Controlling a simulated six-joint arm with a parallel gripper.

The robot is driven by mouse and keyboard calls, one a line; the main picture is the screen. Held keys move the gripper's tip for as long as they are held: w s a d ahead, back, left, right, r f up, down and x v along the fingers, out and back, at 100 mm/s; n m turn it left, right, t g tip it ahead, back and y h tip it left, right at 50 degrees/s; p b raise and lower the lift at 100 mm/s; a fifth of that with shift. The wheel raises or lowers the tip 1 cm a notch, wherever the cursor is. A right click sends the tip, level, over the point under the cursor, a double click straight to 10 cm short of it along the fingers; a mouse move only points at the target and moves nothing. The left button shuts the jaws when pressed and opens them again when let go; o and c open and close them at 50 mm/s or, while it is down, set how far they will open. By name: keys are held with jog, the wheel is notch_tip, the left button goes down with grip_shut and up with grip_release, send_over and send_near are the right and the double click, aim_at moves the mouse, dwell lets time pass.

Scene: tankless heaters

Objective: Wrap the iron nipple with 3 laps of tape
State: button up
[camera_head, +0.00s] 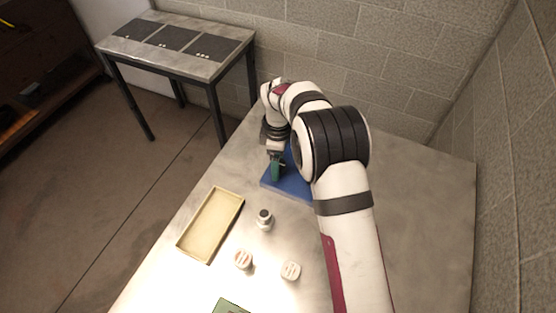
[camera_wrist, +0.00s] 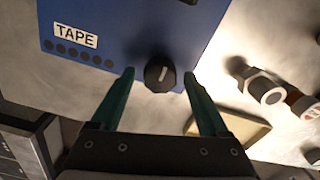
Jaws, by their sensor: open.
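A blue panel marked TAPE (camera_wrist: 120,22) fills the upper left of the wrist view, with a row of dark dots and a round black knob (camera_wrist: 160,73) bearing a pale line. In the head view the blue panel (camera_head: 287,189) lies on the table, partly hidden by my arm. My gripper (camera_wrist: 158,74) is open and empty, its green fingertips on either side of the knob; contact cannot be told. It also shows over the panel in the head view (camera_head: 276,172). A grey metal fitting, perhaps the iron nipple, stands apart on the table (camera_head: 265,219) and in the wrist view (camera_wrist: 262,85).
A shallow yellowish tray (camera_head: 238,203) lies left of the fitting. Two pale round pieces (camera_head: 243,259) (camera_head: 290,270) stand nearer the front, with a green board (camera_head: 230,306) at the bottom edge. A side table with dark panels (camera_head: 178,38) stands behind. The table's right side is clear.

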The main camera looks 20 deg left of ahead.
jog(key=shift+c, duration=0.2)
grip_shut()
jog(key=shift+m, duration=0.3)
jog(key=m, duration=1.2)
jog(key=shift+m, duration=2.5)
